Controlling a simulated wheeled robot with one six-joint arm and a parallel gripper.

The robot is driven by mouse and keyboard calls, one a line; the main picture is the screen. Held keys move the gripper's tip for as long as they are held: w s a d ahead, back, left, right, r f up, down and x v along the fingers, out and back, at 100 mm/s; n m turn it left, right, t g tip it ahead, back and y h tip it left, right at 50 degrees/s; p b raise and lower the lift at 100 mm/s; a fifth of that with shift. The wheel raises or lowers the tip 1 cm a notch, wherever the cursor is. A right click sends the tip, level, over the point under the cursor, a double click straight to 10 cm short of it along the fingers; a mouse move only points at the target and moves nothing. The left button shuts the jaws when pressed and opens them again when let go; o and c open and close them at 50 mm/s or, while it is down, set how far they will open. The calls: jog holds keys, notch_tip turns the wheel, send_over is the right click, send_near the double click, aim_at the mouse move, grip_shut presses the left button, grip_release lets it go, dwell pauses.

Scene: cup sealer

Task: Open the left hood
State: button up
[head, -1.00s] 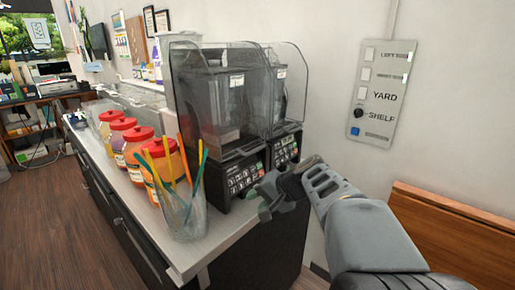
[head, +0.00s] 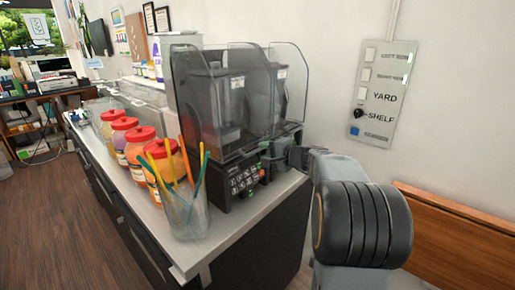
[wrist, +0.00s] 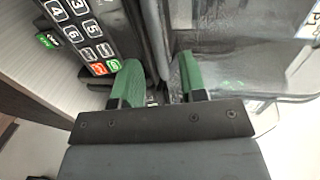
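The left hood (head: 199,132) is a clear smoky cover over the left machine, and it looks lowered in the head view. The left machine's keypad (head: 246,178) is below it and also fills the upper left of the wrist view (wrist: 84,28). My gripper (head: 272,156) is at the front of the machines, right of that keypad. In the wrist view its two green fingers (wrist: 160,78) stand apart, with a dark upright edge between or just beyond them. I cannot tell whether they touch it. A clear panel (wrist: 235,60) lies right of the fingers.
A second hood (head: 291,70) stands close on the right. A glass of coloured sticks (head: 185,218) is at the counter's front, with several red-lidded jars (head: 165,160) behind it. A switch panel (head: 380,95) is on the right wall.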

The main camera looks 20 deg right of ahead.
aim_at(259, 150)
jog(key=shift+p+x, duration=0.35)
jog(key=shift+x, duration=1.6)
jog(key=shift+c, duration=0.3)
grip_shut()
